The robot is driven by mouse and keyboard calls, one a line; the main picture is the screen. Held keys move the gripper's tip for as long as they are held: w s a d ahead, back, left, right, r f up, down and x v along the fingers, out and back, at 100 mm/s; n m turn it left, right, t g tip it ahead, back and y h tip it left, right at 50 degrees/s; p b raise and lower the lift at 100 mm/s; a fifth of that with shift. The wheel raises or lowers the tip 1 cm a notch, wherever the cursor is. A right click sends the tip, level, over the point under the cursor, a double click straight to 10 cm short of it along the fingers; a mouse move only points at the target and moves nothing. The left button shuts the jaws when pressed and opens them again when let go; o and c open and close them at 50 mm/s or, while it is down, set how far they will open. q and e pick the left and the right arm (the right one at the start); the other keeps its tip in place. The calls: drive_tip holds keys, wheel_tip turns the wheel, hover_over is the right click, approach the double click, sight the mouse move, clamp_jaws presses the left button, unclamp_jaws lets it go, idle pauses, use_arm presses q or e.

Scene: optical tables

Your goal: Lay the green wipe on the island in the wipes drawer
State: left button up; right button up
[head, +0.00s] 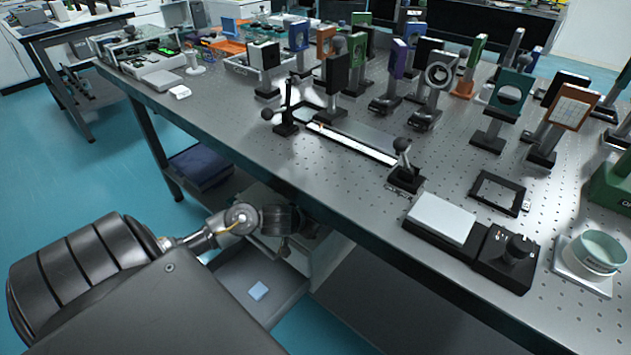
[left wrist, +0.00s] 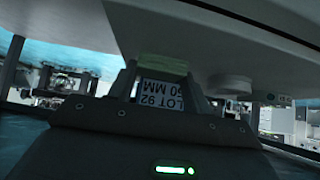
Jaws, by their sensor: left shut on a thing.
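My left arm comes in from the left in the head view, and its gripper (head: 287,250) is low by the table's front edge, above an open grey drawer (head: 285,308). In the left wrist view the left gripper (left wrist: 162,78) is shut on a green thing (left wrist: 163,65), which I take for the green wipe. A white label reading "LOT 92 50 MM" (left wrist: 162,92) shows between the fingers. The held thing cannot be made out in the head view. My right gripper is not in view.
The perforated optical table (head: 300,165) overhangs the drawer area, and its front edge is close to my left arm. Mounted optics, a white-topped device (head: 440,219) and a round tub (head: 596,252) stand on it.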

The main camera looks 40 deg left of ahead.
use_arm(q)
drive_tip(key=shift+r, duration=0.1)
